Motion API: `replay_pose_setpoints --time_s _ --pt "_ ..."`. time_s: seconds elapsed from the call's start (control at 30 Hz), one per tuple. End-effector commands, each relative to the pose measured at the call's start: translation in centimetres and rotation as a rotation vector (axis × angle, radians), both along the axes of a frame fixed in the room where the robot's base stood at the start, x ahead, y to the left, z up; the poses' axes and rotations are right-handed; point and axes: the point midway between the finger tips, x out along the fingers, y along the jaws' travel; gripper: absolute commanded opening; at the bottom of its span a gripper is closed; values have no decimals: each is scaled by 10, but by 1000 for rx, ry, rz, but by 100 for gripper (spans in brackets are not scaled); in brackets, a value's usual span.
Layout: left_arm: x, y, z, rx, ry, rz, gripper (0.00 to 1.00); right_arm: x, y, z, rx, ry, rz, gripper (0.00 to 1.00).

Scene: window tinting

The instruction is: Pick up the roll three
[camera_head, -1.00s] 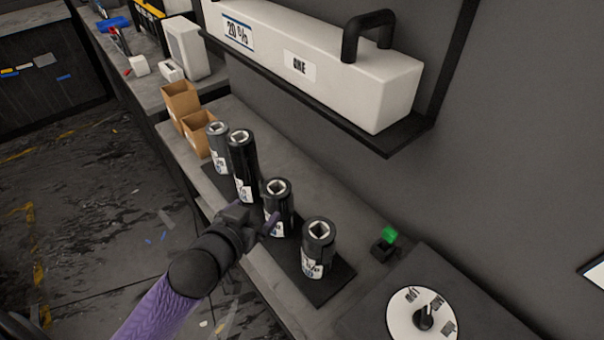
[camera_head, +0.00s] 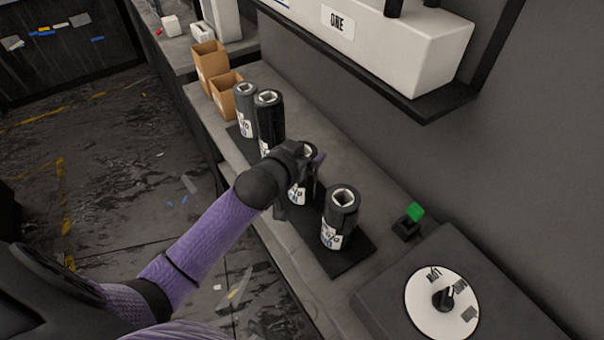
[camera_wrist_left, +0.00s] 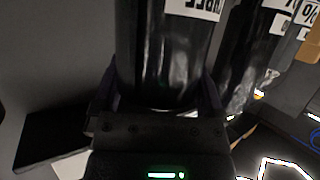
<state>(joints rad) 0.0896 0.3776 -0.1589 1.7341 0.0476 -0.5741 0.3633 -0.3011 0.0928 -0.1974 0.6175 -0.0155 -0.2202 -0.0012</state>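Several dark film rolls with white labels stand upright in a row. Counted from the cardboard boxes, the third roll (camera_head: 298,193) is partly hidden by my left gripper (camera_head: 305,172), which has a finger on either side of it. The left wrist view shows a dark roll (camera_wrist_left: 160,60) between the two fingers (camera_wrist_left: 158,95). Contact on both sides is not clear. The roll appears to stand at the level of its neighbours. The nearest roll (camera_head: 340,218) is free, and two rolls (camera_head: 270,125) stand behind. My right gripper is out of view.
The rolls stand on a dark mat (camera_head: 350,262) on a grey counter. Two cardboard boxes (camera_head: 226,97) stand at its far end. A green-topped switch (camera_head: 414,213) and a round dial (camera_head: 442,303) are at right. A shelf with a white case (camera_head: 400,40) overhangs behind.

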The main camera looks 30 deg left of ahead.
Motion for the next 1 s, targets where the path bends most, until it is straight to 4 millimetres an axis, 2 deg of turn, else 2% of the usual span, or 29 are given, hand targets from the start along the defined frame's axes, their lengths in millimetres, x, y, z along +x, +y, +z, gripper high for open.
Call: replay_pose_setpoints --time_s 0.03,0.2,0.27,0.3,0.57,0.67,0.9,1.0 --pt "0 0 0 0 0 0 51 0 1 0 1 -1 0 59" --pt "0 0 0 0 0 0 15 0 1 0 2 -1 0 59" --pt "0 0 0 0 0 0 3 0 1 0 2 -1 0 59" --pt "0 0 0 0 0 0 0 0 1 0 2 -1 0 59" --pt "0 0 0 1 -2 0 0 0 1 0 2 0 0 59" --pt "0 0 8 1 -4 0 0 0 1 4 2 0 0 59" --pt "1 0 73 2 -7 -1 0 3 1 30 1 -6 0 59" --pt "1 0 92 1 -7 0 0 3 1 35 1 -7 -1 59"
